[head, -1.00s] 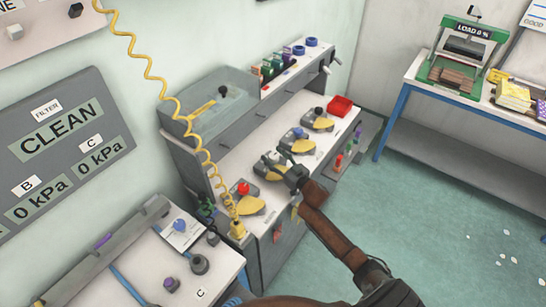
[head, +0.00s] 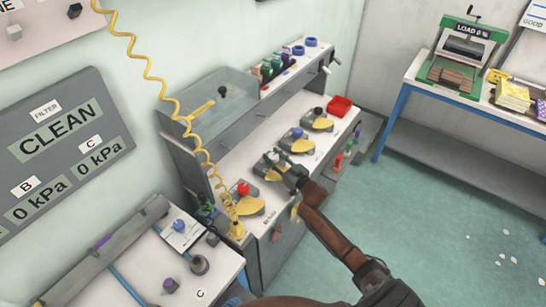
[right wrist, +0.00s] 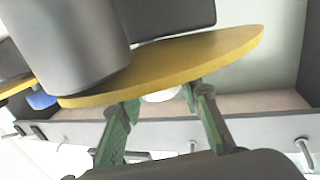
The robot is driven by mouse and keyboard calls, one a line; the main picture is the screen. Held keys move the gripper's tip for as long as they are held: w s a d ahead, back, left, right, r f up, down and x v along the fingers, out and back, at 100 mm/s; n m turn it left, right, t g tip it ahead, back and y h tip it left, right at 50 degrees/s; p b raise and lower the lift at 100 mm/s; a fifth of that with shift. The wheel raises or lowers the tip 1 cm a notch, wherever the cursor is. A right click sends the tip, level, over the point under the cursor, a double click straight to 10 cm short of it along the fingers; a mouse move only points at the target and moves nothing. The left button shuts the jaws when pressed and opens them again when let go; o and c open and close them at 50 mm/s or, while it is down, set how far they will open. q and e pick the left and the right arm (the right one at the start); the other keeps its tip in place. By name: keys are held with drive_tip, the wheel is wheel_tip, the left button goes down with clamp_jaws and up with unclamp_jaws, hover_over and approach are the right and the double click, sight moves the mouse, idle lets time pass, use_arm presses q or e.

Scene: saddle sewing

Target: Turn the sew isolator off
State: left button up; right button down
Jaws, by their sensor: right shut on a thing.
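A row of isolator units stands on the white bench top (head: 240,165) in the head view, each with a coloured knob and a yellow plate. They have a red knob (head: 243,188), a white knob (head: 281,158), a blue knob (head: 297,132) and a black knob (head: 318,111). I cannot read which is the sew isolator. My right gripper (head: 287,168) is at the white-knob unit. In the right wrist view its green fingers (right wrist: 160,105) stand either side of a white round part (right wrist: 160,95), seemingly the knob, partly hidden by the yellow plate (right wrist: 180,68). My left gripper is out of view.
A yellow coiled hose (head: 183,115) hangs in front of the bench's left end. A red tray (head: 340,106) sits at its far end. A green press (head: 462,55) stands on another table at the right.

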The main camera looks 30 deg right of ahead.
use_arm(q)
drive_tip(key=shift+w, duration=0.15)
use_arm(e)
drive_tip(key=shift+n+y, duration=0.3)
drive_tip(key=shift+y, duration=0.2)
drive_tip(key=shift+n+y, duration=0.3)
drive_tip(key=shift+y, duration=0.1)
drive_tip(key=shift+d+f+n+g+y, duration=0.1)
drive_tip(key=shift+n+g+y, duration=0.4)
drive_tip(key=shift+y, duration=0.4)
drive_tip(key=n+g+y+b, duration=0.1)
drive_tip(key=n+y+b, duration=0.1)
drive_tip(key=y+b, duration=0.1)
drive_tip(key=n+g+y+b, duration=0.2)
drive_tip(key=y+b, duration=0.1)
drive_tip(key=b, duration=0.1)
drive_tip(key=shift+f+n, duration=0.2)
drive_tip(key=shift+n, duration=0.1)
drive_tip(key=shift+r+n+g+y+b, duration=0.2)
drive_tip(key=shift+n+g+y+b, duration=0.25)
drive_tip(key=shift+b, duration=0.45)
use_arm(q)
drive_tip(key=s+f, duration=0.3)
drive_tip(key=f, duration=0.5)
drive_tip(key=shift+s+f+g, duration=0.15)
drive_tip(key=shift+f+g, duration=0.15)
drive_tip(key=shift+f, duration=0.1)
use_arm(e)
drive_tip(key=shift+r, duration=0.1)
